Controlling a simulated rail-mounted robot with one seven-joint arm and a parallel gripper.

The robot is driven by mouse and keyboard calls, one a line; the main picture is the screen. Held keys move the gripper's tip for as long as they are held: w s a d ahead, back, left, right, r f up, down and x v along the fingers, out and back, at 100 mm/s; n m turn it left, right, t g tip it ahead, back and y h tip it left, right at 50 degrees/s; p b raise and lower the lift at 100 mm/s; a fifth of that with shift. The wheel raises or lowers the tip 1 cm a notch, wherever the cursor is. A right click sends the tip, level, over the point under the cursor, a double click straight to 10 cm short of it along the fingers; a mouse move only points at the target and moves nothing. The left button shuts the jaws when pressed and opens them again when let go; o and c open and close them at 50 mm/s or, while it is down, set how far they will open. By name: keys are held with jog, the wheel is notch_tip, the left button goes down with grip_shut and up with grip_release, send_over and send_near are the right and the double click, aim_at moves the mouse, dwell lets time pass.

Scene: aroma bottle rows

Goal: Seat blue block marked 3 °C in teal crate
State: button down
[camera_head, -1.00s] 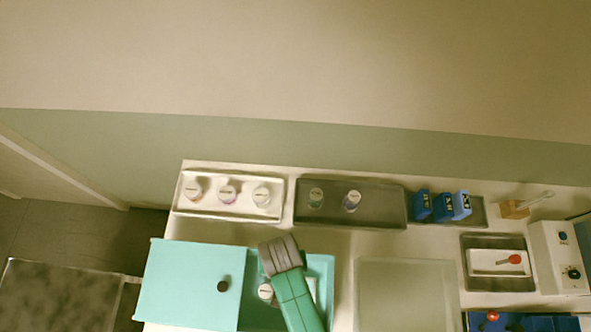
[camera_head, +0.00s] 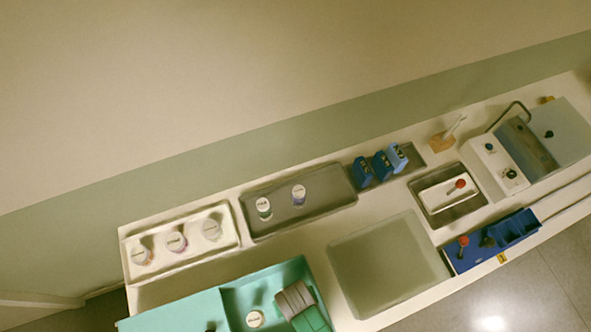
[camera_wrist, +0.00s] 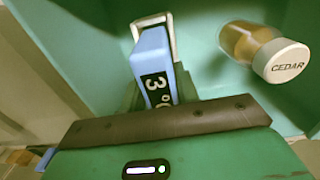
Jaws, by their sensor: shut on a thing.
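The blue block marked 3 °C (camera_wrist: 152,68) is between the jaws of my gripper (camera_wrist: 155,98) in the wrist view, its dark label facing the camera. A thin white frame (camera_wrist: 157,20) surrounds or adjoins its far end; I cannot tell whether the block is inside it. In the head view my gripper (camera_head: 295,300) is over the open part of the teal crate (camera_head: 308,272) and hides the block. A white-capped bottle labelled CEDAR (camera_wrist: 262,52) is in the crate to the right of the block in the wrist view; its cap (camera_head: 255,319) shows in the head view.
Several blue blocks (camera_head: 381,165) stand in a grey tray at the back. A white tray (camera_head: 131,240) and a dark tray (camera_head: 330,206) hold capped bottles. An empty translucent bin (camera_head: 385,265) stands right of the crate. A teal lid (camera_head: 175,318) lies left of its opening.

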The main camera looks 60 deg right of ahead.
notch_tip(320, 180, down, 3)
jog(key=shift+f, duration=0.15)
jog(key=shift+f, duration=0.1)
jog(key=shift+s+a+f+b, duration=0.15)
jog(key=shift+s+f+b, duration=0.1)
jog(key=shift+f+b, duration=0.4)
jog(key=c, duration=1.1)
grip_release()
jog(key=shift+f, duration=0.25)
jog(key=shift+o, duration=0.3)
jog(key=r, duration=0.4)
jog(key=r+p, duration=0.1)
jog(key=r, duration=0.4)
jog(key=r+p, duration=0.1)
jog(key=r, duration=0.4)
jog(key=shift+w, duration=0.25)
